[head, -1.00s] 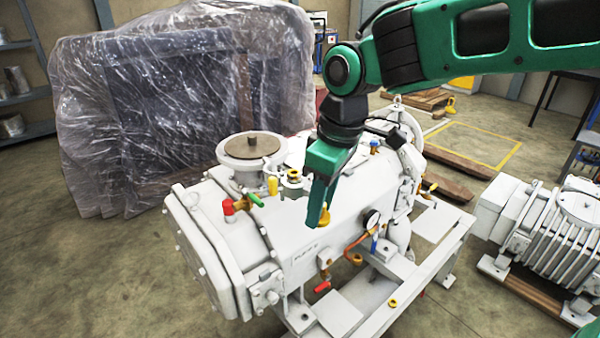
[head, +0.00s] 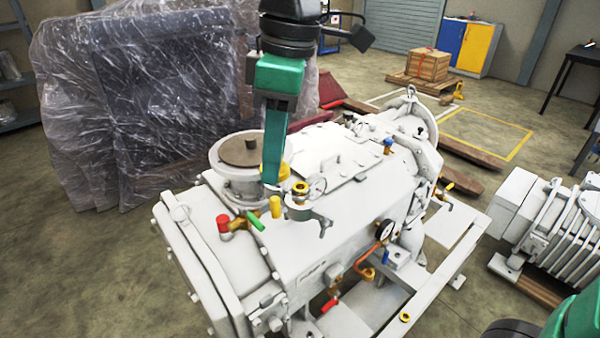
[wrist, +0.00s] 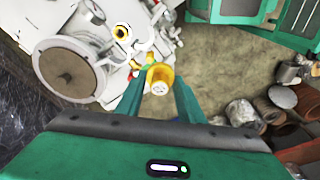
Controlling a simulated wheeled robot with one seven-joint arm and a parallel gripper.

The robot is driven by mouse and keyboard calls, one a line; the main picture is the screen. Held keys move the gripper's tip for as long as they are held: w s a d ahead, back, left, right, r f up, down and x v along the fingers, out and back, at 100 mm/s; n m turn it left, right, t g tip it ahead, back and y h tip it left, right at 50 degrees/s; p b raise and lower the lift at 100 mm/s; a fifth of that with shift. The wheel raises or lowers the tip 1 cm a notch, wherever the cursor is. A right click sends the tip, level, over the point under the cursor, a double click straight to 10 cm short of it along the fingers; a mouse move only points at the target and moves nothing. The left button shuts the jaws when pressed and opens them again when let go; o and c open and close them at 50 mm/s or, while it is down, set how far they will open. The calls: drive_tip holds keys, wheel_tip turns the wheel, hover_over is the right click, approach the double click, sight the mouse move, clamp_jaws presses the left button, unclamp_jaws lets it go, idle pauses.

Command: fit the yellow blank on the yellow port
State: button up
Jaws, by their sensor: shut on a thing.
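The yellow blank (head: 284,171) is held between the fingers of my gripper (head: 271,180), partly hidden by a green finger in the head view. In the wrist view the blank (wrist: 160,74) sits between the two fingertips (wrist: 160,88), its pale round end showing. The yellow port (head: 299,187) is a yellow ring with a dark opening on a white fitting on top of the pump. In the head view it is just right of my fingertips; in the wrist view the port (wrist: 121,32) is up and left of the blank. Blank and port appear apart.
A large round flange (head: 240,153) stands behind and left of the port. A yellow upright piece (head: 275,206), a green handle (head: 256,221) and a red cap (head: 222,223) are close by. A gauge (head: 385,230) is at the pump's right. Wrapped plastic (head: 120,130) stands behind.

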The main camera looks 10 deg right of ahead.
hover_over(297, 186)
drive_tip(key=f, duration=0.5)
drive_tip(key=shift+s+d+f, duration=0.1)
drive_tip(key=shift+d+f, duration=0.25)
drive_tip(key=shift+f, duration=2.05)
drive_tip(key=shift+f, duration=0.1)
drive_tip(key=o, duration=1.1)
drive_tip(key=shift+c, duration=0.2)
wheel_tip(297, 186, up, 12)
drive_tip(key=d, duration=0.1)
drive_tip(key=shift+s+d, duration=0.15)
drive_tip(key=shift+d, duration=0.2)
